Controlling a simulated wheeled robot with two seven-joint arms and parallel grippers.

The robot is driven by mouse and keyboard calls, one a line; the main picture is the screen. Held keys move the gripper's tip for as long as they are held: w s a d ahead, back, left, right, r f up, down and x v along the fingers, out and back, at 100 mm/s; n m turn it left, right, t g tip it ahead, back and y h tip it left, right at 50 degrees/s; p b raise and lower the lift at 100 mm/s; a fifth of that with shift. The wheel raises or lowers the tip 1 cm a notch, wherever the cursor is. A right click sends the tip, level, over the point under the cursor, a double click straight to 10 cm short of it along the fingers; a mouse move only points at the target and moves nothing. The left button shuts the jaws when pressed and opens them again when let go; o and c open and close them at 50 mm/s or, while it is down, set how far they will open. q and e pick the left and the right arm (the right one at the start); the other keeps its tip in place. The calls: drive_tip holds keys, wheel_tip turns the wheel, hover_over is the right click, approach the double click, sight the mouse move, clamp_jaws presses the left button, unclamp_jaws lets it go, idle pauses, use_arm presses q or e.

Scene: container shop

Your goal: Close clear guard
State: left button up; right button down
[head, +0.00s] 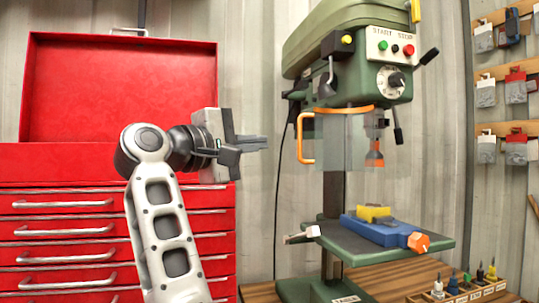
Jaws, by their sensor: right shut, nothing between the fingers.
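The clear guard (335,148) hangs below the head of a green drill press (345,45). Its see-through panel has an orange rim (345,110) on top and an orange handle (306,138) on its left side. The chuck and an orange-tipped tool (375,152) show at the panel's right part. I cannot tell exactly how far round the guard is turned. My right gripper (262,142) is shut and empty, left of the orange handle and apart from it, at about its height in the picture. My left gripper is not in view.
Below the guard, a blue vise (385,231) holding a yellow piece (373,213) sits on the press table (345,243). A red tool chest (65,216) with its lid up stands at left. A bit tray (470,291) is at lower right; pegged packs hang far right.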

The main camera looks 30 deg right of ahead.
sight(324, 139)
drive_tip(key=w+d+r+m+p, duration=0.1)
drive_tip(key=w+d, duration=0.2)
drive_tip(key=d, duration=0.5)
drive_tip(key=shift+d+y, duration=0.4)
